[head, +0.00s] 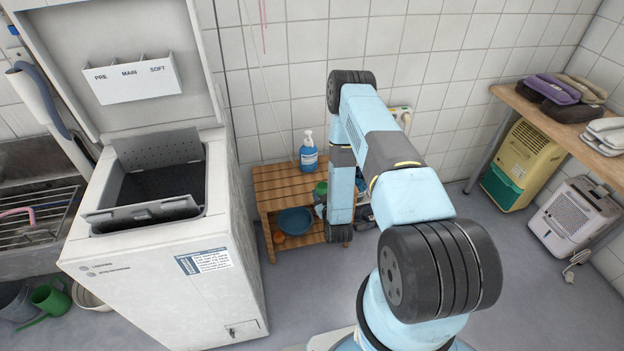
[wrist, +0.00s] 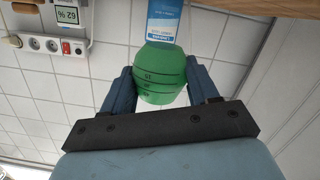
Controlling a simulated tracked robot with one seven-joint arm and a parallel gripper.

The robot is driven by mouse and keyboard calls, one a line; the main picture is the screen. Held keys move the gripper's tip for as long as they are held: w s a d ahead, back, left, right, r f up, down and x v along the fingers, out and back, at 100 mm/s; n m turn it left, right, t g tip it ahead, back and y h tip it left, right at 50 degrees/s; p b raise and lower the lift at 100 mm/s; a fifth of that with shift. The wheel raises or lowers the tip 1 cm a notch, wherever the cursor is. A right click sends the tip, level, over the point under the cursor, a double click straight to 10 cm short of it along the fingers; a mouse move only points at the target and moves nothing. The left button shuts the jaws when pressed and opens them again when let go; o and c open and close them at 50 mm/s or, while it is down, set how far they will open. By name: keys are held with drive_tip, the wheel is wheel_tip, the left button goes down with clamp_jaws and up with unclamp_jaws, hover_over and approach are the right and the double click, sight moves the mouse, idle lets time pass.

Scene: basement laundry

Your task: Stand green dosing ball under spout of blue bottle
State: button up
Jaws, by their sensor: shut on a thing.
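The blue bottle (head: 309,158) with a white pump spout stands upright on the slatted wooden stand (head: 275,180). Its blue body and label show in the wrist view (wrist: 166,22), upside down, just beyond the ball. The green dosing ball (wrist: 159,76), marked with dark lines, sits between the fingers of my gripper (wrist: 158,70), which is shut on it. In the head view the ball (head: 321,187) shows at the stand's right side, in front of and below the bottle, partly covered by my arm. The spout is out of the wrist view.
A blue basin (head: 296,221) and an orange item (head: 279,237) are on the stand's lower shelf. The white washing machine (head: 160,270) with raised lid stands close on the left. A wall socket (wrist: 42,44) is behind. Floor between stand and yellow appliance (head: 522,165) is fairly clear.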

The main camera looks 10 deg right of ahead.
hover_over(313, 182)
drive_tip(key=s, duration=0.1)
wheel_tip(313, 182, down, 2)
drive_tip(key=shift+w+f, duration=0.1)
drive_tip(key=shift+w, duration=0.05)
drive_tip(key=shift+f, duration=1.95)
drive_tip(key=shift+w+f, duration=0.2)
drive_tip(key=shift+f, duration=0.25)
drive_tip(key=o, duration=1.1)
